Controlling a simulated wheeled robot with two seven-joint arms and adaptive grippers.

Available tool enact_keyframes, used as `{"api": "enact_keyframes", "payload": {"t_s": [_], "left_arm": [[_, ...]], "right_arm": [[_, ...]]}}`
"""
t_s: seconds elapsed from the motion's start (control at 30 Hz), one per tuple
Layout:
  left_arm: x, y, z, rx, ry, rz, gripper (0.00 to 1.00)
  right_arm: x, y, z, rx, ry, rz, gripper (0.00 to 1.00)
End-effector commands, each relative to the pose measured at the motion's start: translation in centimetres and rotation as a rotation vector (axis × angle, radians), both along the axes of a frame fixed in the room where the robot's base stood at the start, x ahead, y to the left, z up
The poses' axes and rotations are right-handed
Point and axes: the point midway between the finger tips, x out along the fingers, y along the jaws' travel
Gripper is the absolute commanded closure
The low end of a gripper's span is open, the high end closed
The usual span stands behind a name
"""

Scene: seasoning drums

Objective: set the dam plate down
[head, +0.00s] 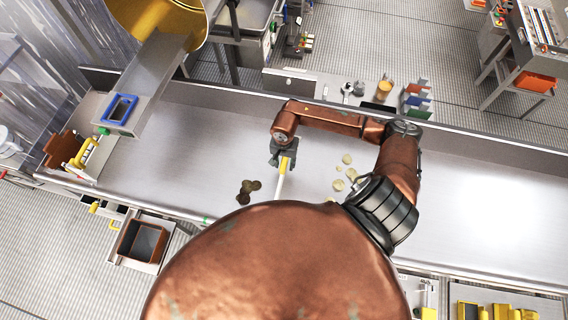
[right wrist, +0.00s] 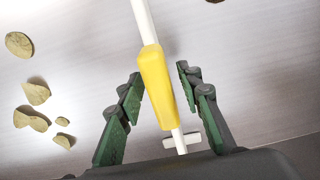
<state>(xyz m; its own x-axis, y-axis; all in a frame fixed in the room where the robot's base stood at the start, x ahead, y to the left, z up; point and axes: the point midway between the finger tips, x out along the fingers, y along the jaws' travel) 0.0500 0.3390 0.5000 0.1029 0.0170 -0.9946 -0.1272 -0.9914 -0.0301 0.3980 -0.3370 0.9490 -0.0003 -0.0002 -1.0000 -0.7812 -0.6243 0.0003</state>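The dam plate is a thin white plate with a yellow grip (head: 284,164), seen nearly edge-on on the pale metal belt or trough, running toward the near side. My right gripper (head: 284,153) is over its far end. In the right wrist view, the yellow grip (right wrist: 156,88) lies between the green-padded fingers of the right gripper (right wrist: 160,80). A gap shows on each side of the grip, so the fingers are open and apart from it. Whether the plate's lower edge touches the surface cannot be told. My left gripper is not in view.
Pale chips (head: 340,185) lie right of the plate, and dark chips (head: 248,190) lie left of it. A metal chute with a blue frame (head: 121,108) hangs over the left end. The trough's raised far wall (head: 480,138) runs behind. The right part of the trough is clear.

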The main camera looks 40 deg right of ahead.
Motion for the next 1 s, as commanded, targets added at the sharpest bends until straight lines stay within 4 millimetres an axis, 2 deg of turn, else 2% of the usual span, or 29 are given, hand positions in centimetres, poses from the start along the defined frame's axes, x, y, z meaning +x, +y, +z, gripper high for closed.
{"api": "enact_keyframes", "payload": {"t_s": [0.37, 0.47, 0.8, 1.0], "left_arm": [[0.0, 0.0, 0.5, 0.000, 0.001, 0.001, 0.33], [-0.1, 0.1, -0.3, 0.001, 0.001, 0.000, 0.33], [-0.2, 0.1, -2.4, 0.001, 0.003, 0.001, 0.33], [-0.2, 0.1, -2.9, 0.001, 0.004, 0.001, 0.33]], "right_arm": [[0.1, 0.0, 0.6, 0.000, -0.001, 0.000, 0.66], [0.2, -0.1, 1.9, -0.002, -0.004, 0.003, 0.66], [0.1, -0.1, 8.9, -0.003, -0.002, 0.002, 0.66], [0.1, 0.0, 11.5, -0.001, -0.002, 0.001, 0.66]]}}
